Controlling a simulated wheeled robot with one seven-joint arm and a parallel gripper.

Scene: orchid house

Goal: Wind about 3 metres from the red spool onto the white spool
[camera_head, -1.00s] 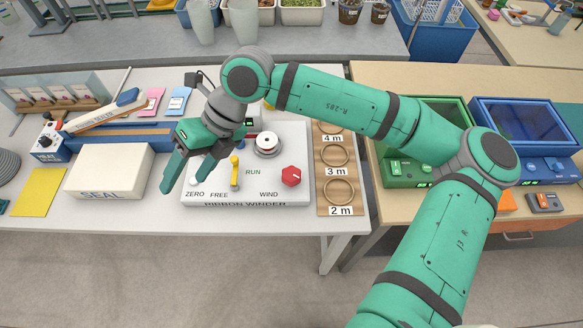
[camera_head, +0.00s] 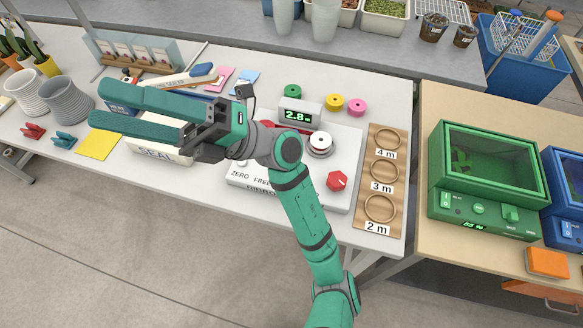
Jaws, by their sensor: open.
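The white ribbon winder (camera_head: 345,160) stands on the light table, with a red knob (camera_head: 337,181) at its right front. The white spool (camera_head: 320,141) sits upright on top, with a thin red line around it. A red piece, probably the red spool (camera_head: 268,125), shows behind my wrist, mostly hidden. The display (camera_head: 298,116) reads 2.8 m. My gripper (camera_head: 98,105) is open and empty, its fingers pointing left above the table, left of the winder. My arm hides the winder's lever and part of its front.
Green (camera_head: 293,91), yellow (camera_head: 335,101) and pink (camera_head: 357,107) spools stand behind the winder. A wooden board (camera_head: 373,205) with rings marked 2 m, 3 m and 4 m lies at its right. A SEAL box (camera_head: 165,155) lies under my gripper. Grey pots (camera_head: 67,100) stand at left.

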